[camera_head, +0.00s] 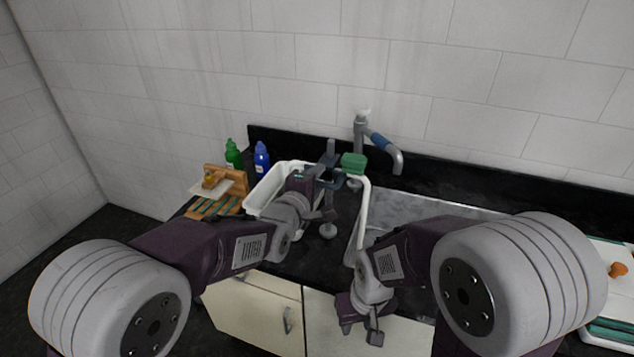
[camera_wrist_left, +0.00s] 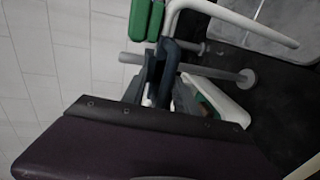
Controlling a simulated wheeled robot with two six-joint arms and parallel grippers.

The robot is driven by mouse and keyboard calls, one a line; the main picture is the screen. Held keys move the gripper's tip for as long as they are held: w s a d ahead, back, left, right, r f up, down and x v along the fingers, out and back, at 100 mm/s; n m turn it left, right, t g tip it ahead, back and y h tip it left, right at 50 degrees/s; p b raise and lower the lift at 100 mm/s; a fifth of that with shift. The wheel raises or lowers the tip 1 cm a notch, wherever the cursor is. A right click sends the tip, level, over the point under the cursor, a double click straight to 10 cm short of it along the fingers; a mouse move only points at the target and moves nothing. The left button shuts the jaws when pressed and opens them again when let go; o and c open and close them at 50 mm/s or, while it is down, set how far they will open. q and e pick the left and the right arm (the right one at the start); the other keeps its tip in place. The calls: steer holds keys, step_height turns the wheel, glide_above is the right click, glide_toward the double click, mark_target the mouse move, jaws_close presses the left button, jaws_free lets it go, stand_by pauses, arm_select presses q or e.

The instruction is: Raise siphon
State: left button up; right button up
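A white bent tube, which looks like the siphon (camera_head: 366,207), arches beside the white basin (camera_head: 262,195), and its right leg comes down at the sink's left edge. The tube also bends across the top of the left wrist view (camera_wrist_left: 240,22). My left gripper (camera_head: 327,168) is at the tube's upper part, above the counter. In the left wrist view its dark fingers (camera_wrist_left: 163,72) overlap the tube's near end, and whether they are closed on it is unclear. My right gripper (camera_head: 360,331) is low in front of the counter, with its fingers apart and empty.
A green block (camera_head: 353,162) shows beside the left gripper. Green (camera_head: 233,156) and blue (camera_head: 261,160) bottles and a wooden rack (camera_head: 240,180) stand left. A round-based post (camera_head: 328,231) stands on the counter.

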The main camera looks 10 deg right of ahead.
arm_select(q)
steer(key=shift+f, duration=0.1)
steer(key=shift+s+a, duration=0.15)
steer(key=shift+s, duration=0.05)
steer(key=b+v, duration=0.2)
steer(key=v, duration=0.6)
steer(key=shift+s+a+r, duration=0.15)
steer(key=shift+s+r, duration=0.05)
steer(key=shift+s, duration=0.05)
